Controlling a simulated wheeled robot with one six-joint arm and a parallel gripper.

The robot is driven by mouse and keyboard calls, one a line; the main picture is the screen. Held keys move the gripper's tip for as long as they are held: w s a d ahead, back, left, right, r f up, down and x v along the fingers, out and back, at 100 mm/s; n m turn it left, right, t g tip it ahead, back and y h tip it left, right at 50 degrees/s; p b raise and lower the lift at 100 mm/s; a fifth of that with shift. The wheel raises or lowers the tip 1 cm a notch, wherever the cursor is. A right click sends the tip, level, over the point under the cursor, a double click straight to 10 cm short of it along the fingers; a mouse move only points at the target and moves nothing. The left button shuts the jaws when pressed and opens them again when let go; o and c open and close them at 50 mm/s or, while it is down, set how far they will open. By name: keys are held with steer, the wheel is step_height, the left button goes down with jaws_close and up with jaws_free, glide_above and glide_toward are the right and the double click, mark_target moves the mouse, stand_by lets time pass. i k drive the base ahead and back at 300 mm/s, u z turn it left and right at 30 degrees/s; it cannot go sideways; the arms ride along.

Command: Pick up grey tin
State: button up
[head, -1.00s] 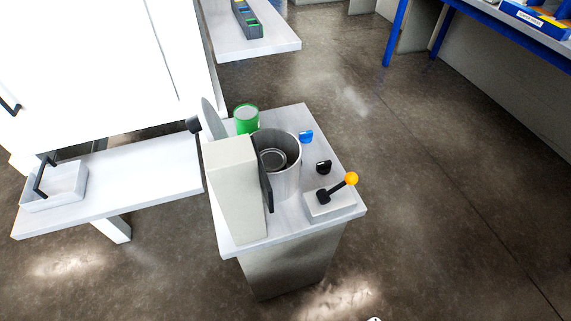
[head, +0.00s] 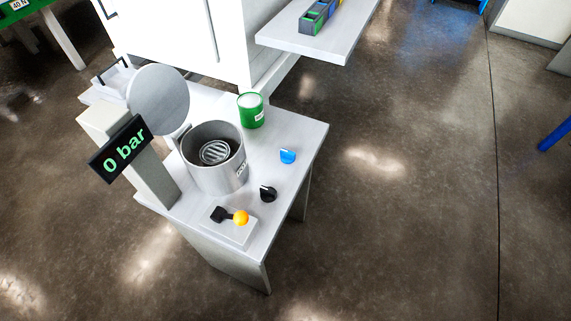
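A grey metal pot (head: 228,178) stands on the small white-topped table, open at the top. Inside it lies a round grey item (head: 215,152) with a slatted or ribbed top; I cannot tell whether this is the grey tin. The pot's round lid (head: 160,98) stands raised behind it, to the left. A green tin (head: 251,110) with a pale top stands on the table behind and right of the pot. No other grey tin shows clearly. My gripper is not in view.
A post carries a "0 bar" display (head: 124,148) left of the pot. A blue knob (head: 288,157), a black knob (head: 268,193) and an orange-balled lever (head: 240,217) sit in front and right. A shelf (head: 330,45) holds a colourful rack (head: 319,16).

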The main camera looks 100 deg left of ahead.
mark_target(213, 152)
steer(key=i, duration=0.85)
steer(key=u, duration=3.95)
steer(key=i, duration=0.5)
steer(key=u, duration=0.4)
steer(key=k, duration=1.05)
steer(key=z, duration=0.65)
steer(key=i, duration=1)
steer(key=u, duration=0.05)
